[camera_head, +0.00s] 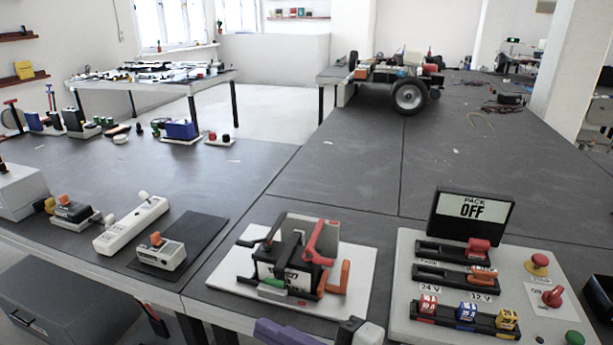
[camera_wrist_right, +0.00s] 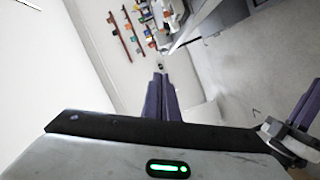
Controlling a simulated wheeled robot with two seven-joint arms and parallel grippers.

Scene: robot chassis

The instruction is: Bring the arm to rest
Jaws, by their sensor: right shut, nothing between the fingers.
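My right gripper (camera_head: 262,330) shows at the bottom edge of the head view as purple fingers, low in front of the bench edge, with a black and grey part to their right. In the right wrist view its purple fingers (camera_wrist_right: 160,80) lie together, with nothing between them. A purple and grey part (camera_wrist_right: 302,115) at the right edge of that view looks like my left gripper, cut off by the frame; its jaws cannot be made out. No left gripper shows in the head view.
A white power strip (camera_head: 130,225) stands left. A wheeled chassis (camera_head: 408,97) stands far back.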

